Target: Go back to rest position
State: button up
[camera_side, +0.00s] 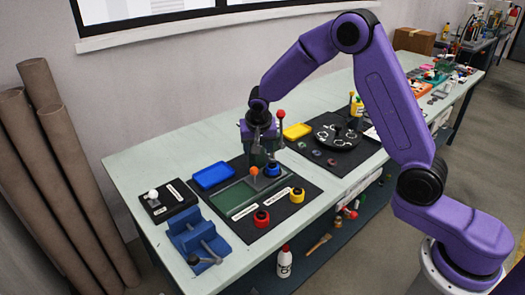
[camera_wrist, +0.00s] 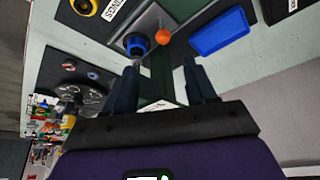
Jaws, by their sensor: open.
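My gripper (camera_side: 259,162) hangs over the dark work mat on the bench, with its fingers pointing down. In the wrist view my gripper (camera_wrist: 163,70) has its two dark fingers spread apart with nothing between them. Beyond the fingertips are an orange ball (camera_wrist: 163,37) and a blue cup-like part (camera_wrist: 136,45). In the side view the orange ball (camera_side: 254,171) and the blue part (camera_side: 272,169) are just below the fingers, at the far corner of a green-grey plate (camera_side: 236,197). I cannot tell the exact gap above them.
A red-knobbed lever (camera_side: 280,116) stands close to my gripper. A blue tray (camera_side: 213,175), red part (camera_side: 261,218), yellow part (camera_side: 297,195), blue vise (camera_side: 197,237) and yellow tray (camera_side: 297,131) are around. A black round fixture (camera_side: 338,134) is to the right. The air above the bench front is open.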

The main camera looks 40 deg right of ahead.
jog(key=s+a+r+n+y, duration=0.1)
jog(key=s+a+r+n, duration=0.35)
jog(key=s, duration=0.45)
jog(key=s+d+r+n+g+y, duration=0.1)
jog(key=s+n, duration=0.6)
jog(key=s, duration=0.8)
jog(key=s+d+r+n+g+y, duration=0.1)
jog(key=s+n, duration=0.7)
jog(key=s, duration=0.8)
jog(key=shift+d+r+g, duration=0.7)
jog(key=shift+d+r, duration=0.15)
jog(key=shift+d, duration=0.05)
